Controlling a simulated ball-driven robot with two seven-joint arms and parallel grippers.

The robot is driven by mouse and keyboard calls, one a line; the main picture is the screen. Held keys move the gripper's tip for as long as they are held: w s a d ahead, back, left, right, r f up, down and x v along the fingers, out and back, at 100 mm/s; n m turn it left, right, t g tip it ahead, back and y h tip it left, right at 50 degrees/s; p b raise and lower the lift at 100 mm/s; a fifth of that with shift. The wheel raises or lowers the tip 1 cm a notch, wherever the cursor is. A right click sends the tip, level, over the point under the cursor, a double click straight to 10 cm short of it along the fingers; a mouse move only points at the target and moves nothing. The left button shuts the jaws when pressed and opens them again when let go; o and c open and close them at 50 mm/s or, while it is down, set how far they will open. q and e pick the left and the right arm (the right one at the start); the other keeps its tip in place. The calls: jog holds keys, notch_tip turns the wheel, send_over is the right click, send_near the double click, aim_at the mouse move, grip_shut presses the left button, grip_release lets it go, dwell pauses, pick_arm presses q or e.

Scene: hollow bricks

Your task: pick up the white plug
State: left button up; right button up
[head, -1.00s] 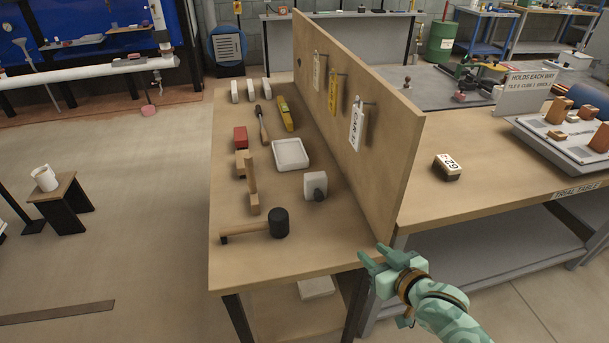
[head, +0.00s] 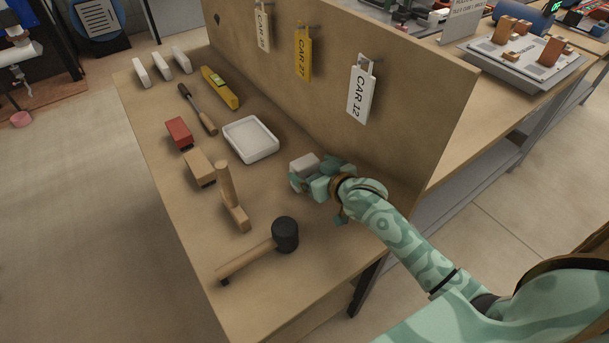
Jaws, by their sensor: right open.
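The white plug (head: 304,165) appears to be the small white block lying on the wooden bench, to the right of the white tray. My right gripper (head: 308,180) is at this block, with its fingers open and partly covering its front and right side. I cannot tell whether the fingers touch it. The dark round knob seen on its front earlier is now hidden. My left gripper is not in view.
The bench (head: 325,262) also carries a white tray (head: 250,139), a black-headed mallet (head: 285,234), a wooden T-shaped piece (head: 232,200), red and tan blocks, and several tools. An upright board (head: 420,110) with hanging tags stands close behind my right gripper.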

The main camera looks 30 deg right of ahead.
aim_at(309, 168)
jog(key=b+x, duration=0.1)
jog(key=x, duration=0.3)
jog(key=shift+a+f, duration=0.1)
jog(key=shift+f, duration=0.2)
jog(key=shift+s+r, duration=0.1)
jog(key=shift+s, duration=0.05)
jog(key=shift+c, duration=0.3)
jog(key=c, duration=1.1)
jog(key=shift+r, duration=0.1)
